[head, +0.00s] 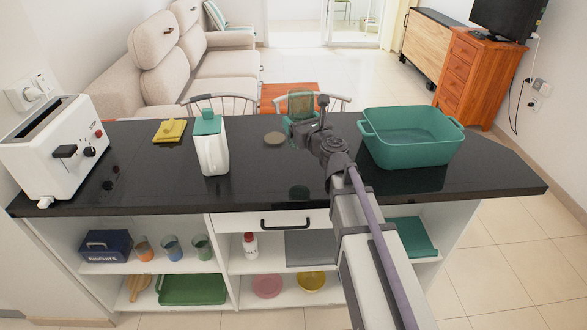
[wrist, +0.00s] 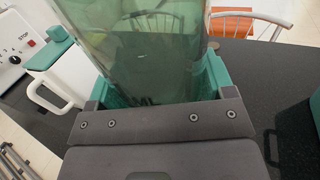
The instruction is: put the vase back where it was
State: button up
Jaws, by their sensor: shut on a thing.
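The vase (head: 300,103), a greenish see-through glass, is held upright by my gripper (head: 303,120) over the back part of the black counter (head: 240,185). In the wrist view the vase (wrist: 135,45) fills the space between the teal fingers of my gripper (wrist: 155,90), which are shut on it. Its base is hidden by the gripper in both views. A dark greenish reflection shows on the counter below, so the vase looks raised. A round brownish coaster (head: 275,138) lies bare on the counter, left of and nearer than the vase.
A white jug with a teal lid (head: 212,155) stands left of the coaster. Further left are a yellow cloth-like item (head: 170,131) and a white toaster (head: 60,150). A teal basin (head: 412,140) stands close on the right of my arm. The counter's front middle is clear.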

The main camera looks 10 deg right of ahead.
notch_tip(320, 180, down, 10)
jog(key=b, duration=1)
jog(key=shift+f, duration=0.25)
jog(key=shift+r+p, duration=0.35)
jog(key=shift+f, duration=0.25)
jog(key=o, duration=1.2)
jog(key=shift+r, duration=0.1)
jog(key=shift+r, duration=0.3)
jog(key=v, duration=0.7)
jog(key=shift+s+d+f, duration=0.15)
jog(key=shift+s, duration=0.1)
